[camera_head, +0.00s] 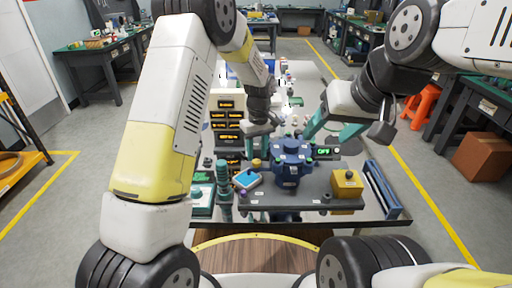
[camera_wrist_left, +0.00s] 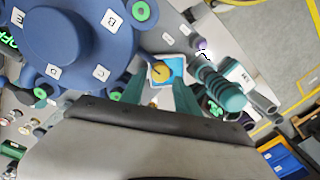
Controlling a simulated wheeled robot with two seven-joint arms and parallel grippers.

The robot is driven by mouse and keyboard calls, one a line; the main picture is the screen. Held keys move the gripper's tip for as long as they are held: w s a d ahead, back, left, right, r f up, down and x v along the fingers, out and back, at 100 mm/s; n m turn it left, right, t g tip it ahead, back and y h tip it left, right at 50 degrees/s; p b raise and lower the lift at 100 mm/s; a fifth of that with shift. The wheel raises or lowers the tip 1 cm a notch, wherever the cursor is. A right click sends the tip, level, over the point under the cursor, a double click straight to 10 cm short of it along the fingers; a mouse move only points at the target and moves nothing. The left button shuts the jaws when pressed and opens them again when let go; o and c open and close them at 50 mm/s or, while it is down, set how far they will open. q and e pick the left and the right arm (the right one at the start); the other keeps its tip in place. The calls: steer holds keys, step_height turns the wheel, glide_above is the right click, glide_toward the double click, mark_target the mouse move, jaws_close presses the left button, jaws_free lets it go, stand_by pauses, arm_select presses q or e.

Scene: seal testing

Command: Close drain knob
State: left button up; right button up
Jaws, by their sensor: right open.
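A blue round fixture (camera_head: 291,160) with lettered white labels stands on the dark plate at the table's near end; it fills the upper left of the left wrist view (camera_wrist_left: 72,35). Beside it is a yellow knob (camera_wrist_left: 159,70) over a light blue square (camera_wrist_left: 176,66); I take this for the drain knob. My left gripper (camera_wrist_left: 158,84) is open, its teal fingers apart on either side of the knob. I cannot tell whether they touch it. In the head view my left gripper (camera_head: 252,152) is beside the fixture. My right gripper (camera_head: 325,138) is open behind and right of the fixture.
A green OFF display (camera_head: 323,152) is right of the fixture. A teal cylinder (camera_head: 224,178) stands left of the plate. Several dark boxes with orange displays (camera_head: 226,126) are behind it.

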mark_target(257, 161)
arm_select(q)
steer(key=shift+f, duration=1.5)
jaws_close()
